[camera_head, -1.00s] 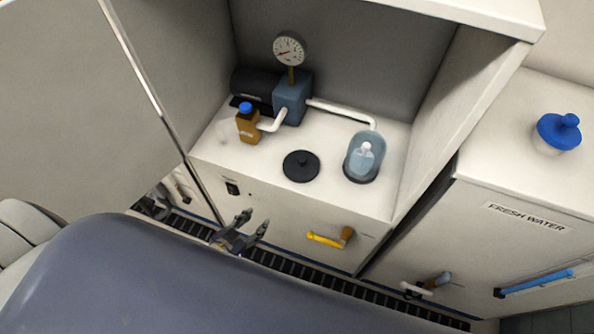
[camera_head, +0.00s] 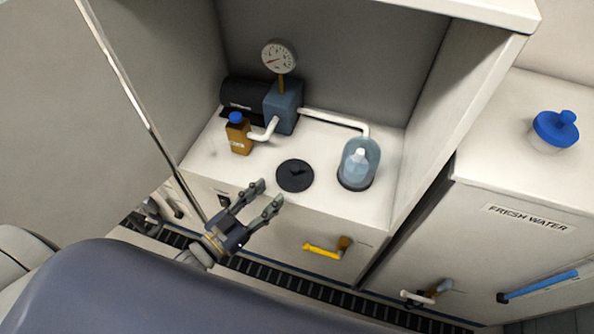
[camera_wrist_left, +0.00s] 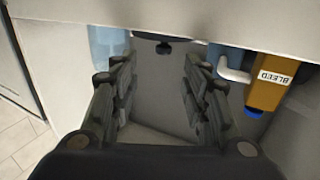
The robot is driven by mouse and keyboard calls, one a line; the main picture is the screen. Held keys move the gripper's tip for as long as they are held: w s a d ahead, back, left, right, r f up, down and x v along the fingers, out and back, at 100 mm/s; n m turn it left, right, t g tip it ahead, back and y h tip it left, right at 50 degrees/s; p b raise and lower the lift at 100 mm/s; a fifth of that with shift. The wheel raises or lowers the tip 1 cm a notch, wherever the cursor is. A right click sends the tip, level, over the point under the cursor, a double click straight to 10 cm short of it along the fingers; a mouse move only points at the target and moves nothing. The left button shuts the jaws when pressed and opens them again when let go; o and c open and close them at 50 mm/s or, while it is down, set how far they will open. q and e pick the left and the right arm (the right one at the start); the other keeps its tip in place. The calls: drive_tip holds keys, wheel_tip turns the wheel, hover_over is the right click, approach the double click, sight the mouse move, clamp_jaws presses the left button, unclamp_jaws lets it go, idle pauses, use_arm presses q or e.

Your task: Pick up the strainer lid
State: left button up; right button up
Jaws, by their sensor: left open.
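The strainer lid is the round black disc with a small knob (camera_head: 294,175), lying on the white counter in the head view. In the left wrist view, a dark piece of it (camera_wrist_left: 165,46) shows at the far edge of the counter between the fingers. My left gripper (camera_head: 268,196) is open and empty, just in front of the counter's front edge and to the lower left of the lid, apart from it. Its open fingers also show in the left wrist view (camera_wrist_left: 160,85). My right gripper is not in view.
On the counter (camera_head: 215,165) stand a brown bottle with a blue cap (camera_head: 238,136), a blue-grey pump with a gauge (camera_head: 284,104), and a clear bowl (camera_head: 360,160) on the right. A yellow handle (camera_head: 322,251) sticks out of the front panel. A side wall closes the right.

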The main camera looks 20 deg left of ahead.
sight(291, 171)
use_arm(q)
drive_tip(key=shift+w+d+r, duration=0.15)
drive_tip(key=shift+w+d, duration=0.2)
drive_tip(key=shift+w, duration=0.3)
drive_tip(key=x, duration=0.4)
drive_tip(key=shift+w+d, duration=0.1)
drive_tip(key=shift+w, duration=0.1)
drive_tip(key=x, duration=0.3)
drive_tip(key=p+x, duration=0.1)
drive_tip(key=shift+w, duration=0.75)
clamp_jaws()
